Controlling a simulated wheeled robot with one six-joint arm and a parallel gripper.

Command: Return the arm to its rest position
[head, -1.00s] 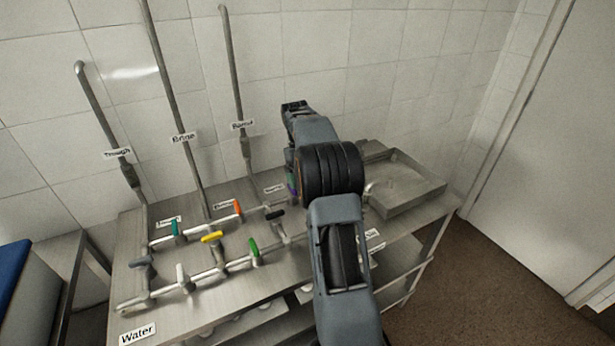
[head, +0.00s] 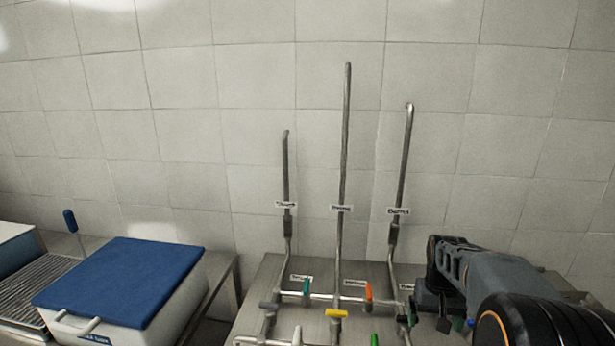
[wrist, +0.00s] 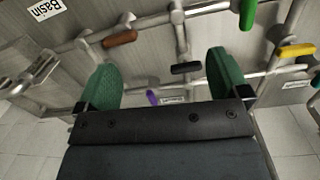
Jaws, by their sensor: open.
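My gripper (wrist: 165,82) is open and empty in the wrist view, its two green finger pads wide apart. Beyond the fingers are valve pipes with a brown handle (wrist: 120,39), a black handle (wrist: 186,68) and a purple handle (wrist: 152,97). In the head view my arm reaches in from the lower right, over the right side of the steel bench (head: 262,281). The gripper end (head: 440,312) hangs low beside the pipes there, and its fingers are hard to make out. I cannot tell whether it touches anything.
Three upright pipes, including the middle one (head: 345,130), rise against the tiled wall. Teal (head: 306,288), orange (head: 368,292) and yellow (head: 337,313) handles sit on the bench pipes. A blue-lidded white box (head: 125,282) stands at the left. The space above the box is clear.

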